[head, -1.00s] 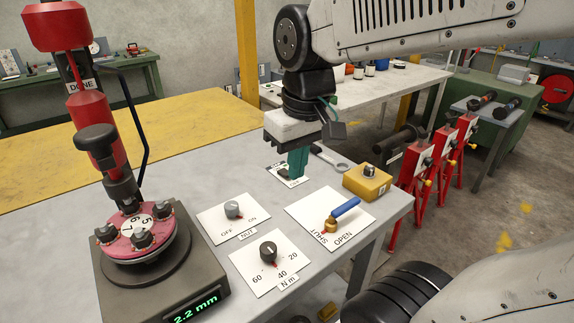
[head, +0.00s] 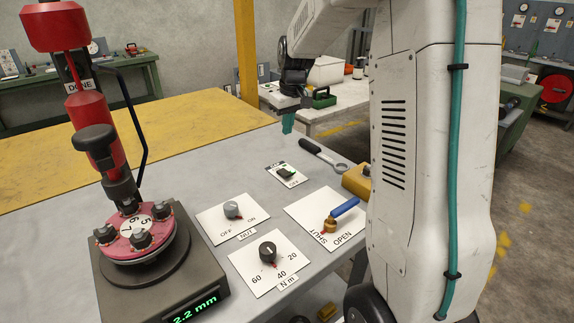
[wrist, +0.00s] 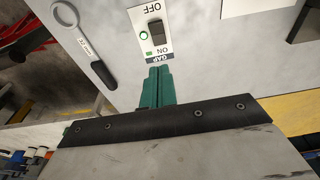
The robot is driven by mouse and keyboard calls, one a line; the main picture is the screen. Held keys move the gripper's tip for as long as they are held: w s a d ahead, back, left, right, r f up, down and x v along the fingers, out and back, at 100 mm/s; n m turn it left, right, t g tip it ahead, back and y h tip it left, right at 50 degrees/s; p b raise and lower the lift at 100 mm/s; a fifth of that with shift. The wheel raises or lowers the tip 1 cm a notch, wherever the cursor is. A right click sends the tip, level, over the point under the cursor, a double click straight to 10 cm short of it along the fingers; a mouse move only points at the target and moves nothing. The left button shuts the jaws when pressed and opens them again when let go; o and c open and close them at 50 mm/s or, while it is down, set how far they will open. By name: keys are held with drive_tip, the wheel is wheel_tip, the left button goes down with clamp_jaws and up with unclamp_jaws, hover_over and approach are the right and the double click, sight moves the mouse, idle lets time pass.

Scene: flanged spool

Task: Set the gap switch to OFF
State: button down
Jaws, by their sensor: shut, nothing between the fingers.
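The gap switch (head: 286,173) is a dark rocker on a small white plate on the grey table. In the wrist view the rocker (wrist: 156,32) lies between the printed words ON and OFF, with a small green spot near ON. I cannot tell for sure which end is pressed in. My gripper (head: 288,123) has green fingers, shut and empty, above the table and beyond the switch in the head view. In the wrist view the closed fingers (wrist: 157,74) point at the GAP label end of the plate and appear clear of the rocker.
A wrench (head: 322,155) lies beside the switch. Nearer are the nut switch (head: 232,211), the torque dial (head: 268,253), and a blue-handled valve (head: 343,208). A yellow block (head: 356,180) sits at the right. The red spool rig (head: 138,235) reads 2.2 mm at the left.

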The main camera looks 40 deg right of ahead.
drive_tip(key=shift+f, duration=0.15)
hover_over(286, 173)
drive_tip(key=f, duration=1.2)
drive_tip(key=shift+s+a+f, duration=0.15)
drive_tip(key=shift+s+f, duration=0.05)
drive_tip(key=shift+s, duration=0.05)
drive_tip(key=shift+s+f, duration=0.15)
drive_tip(key=shift+f, duration=0.4)
